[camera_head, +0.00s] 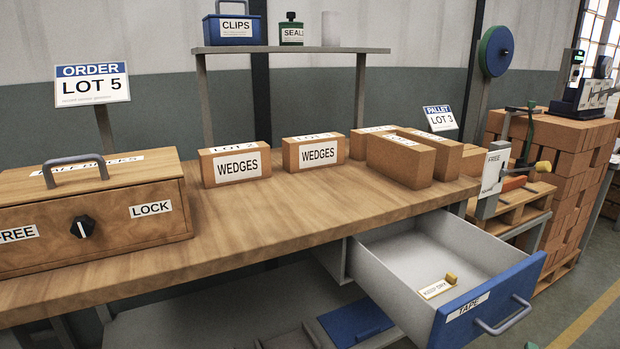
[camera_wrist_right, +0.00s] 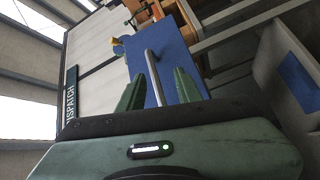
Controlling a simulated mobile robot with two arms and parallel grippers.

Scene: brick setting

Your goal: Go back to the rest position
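The drawer (camera_head: 400,245) under the bench is pulled open, with a blue front (camera_head: 480,312) labelled TAPE and a grey handle (camera_head: 505,315). Inside it lie a KEEP DRY tag (camera_head: 437,289) and a small yellow piece (camera_head: 451,278). My right gripper (camera_wrist_right: 160,72) is open in the right wrist view, its green fingers apart and empty. The handle (camera_wrist_right: 154,75) shows between the fingers in that picture, against the blue front (camera_wrist_right: 172,60). In the head view nothing grips the handle. My left gripper is not seen.
On the bench (camera_head: 270,225) stand a wooden box (camera_head: 85,215) with a LOCK dial and several bricks, some labelled WEDGES (camera_head: 237,165). A shelf (camera_head: 290,50) stands behind. A pallet of bricks (camera_head: 570,170) is at the right. Floor (camera_head: 595,290) is clear at lower right.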

